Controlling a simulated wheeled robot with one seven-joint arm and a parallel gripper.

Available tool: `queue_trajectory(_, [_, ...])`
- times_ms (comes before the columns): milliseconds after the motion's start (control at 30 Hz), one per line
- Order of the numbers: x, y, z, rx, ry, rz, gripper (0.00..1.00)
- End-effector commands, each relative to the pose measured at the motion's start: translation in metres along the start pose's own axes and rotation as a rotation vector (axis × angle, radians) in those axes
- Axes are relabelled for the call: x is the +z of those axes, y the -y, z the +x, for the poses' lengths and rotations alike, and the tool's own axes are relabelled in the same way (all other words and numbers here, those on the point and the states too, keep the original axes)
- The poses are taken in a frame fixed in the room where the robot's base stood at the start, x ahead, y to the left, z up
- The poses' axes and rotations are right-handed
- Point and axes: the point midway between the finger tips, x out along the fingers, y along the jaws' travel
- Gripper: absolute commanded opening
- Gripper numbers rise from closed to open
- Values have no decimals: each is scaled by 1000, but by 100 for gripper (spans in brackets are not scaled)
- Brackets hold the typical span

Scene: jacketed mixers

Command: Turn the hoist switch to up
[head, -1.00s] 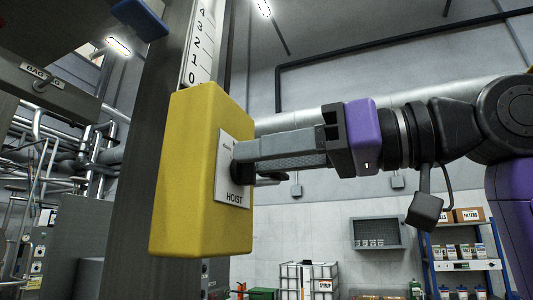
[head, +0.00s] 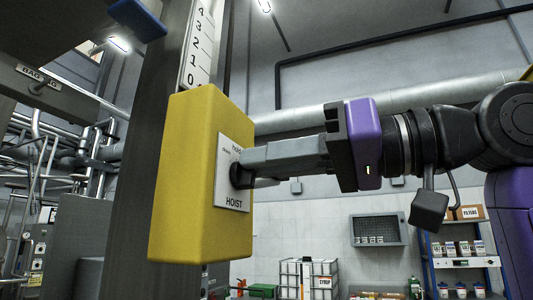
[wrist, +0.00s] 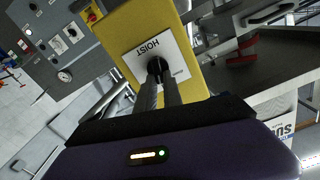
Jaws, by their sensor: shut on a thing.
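The yellow hoist box (head: 185,190) is fixed on a tall dark post in the head view. Its white plate (head: 233,185) reads HOIST at the bottom, with smaller words above that are hard to read. The black hoist switch (head: 238,176) sits in the middle of the plate, mostly hidden by my fingers. My gripper (head: 246,170) comes from the right and is shut on the switch. In the wrist view the fingertips close on the black knob (wrist: 155,65) at the centre of the plate. Which position the knob points to cannot be told.
The tall post (head: 150,130) carries a number scale (head: 197,50) above the box. A blue-ended beam (head: 138,18) juts out at upper left. Pipes and a grey cabinet stand at left. Shelves (head: 460,262) and a white caged tank (head: 308,278) are in the background at right.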

Motion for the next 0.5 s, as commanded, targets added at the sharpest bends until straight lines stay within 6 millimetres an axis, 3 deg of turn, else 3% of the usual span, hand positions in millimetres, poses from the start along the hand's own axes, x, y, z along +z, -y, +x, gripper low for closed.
queue_trajectory(500, [0,-6,0,0,-1,404,0])
